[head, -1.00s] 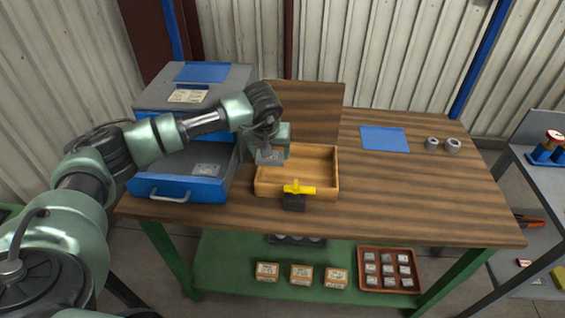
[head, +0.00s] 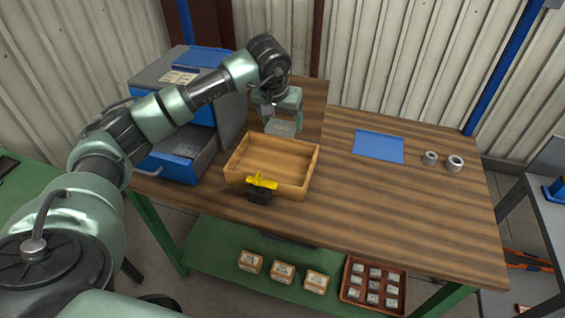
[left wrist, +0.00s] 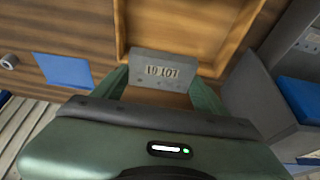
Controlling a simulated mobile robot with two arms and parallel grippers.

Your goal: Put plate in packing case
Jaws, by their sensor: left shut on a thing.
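The plate also shows in the left wrist view (left wrist: 162,70), between the two green fingers. The packing case is an open wooden box (head: 292,187) on the table, and it looks empty. In the head view the plate appears just over the case's back wall; its exact height cannot be told. In the left wrist view the case (left wrist: 120,35) lies beyond the plate. My right gripper is not in view.
A blue drawer cabinet (head: 172,168) stands left of the case, its drawer open with a similar plate (head: 186,150) inside. A black and yellow object (head: 261,187) is at the case's front. A blue sheet (head: 378,146) and two grey rings (head: 455,163) lie right.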

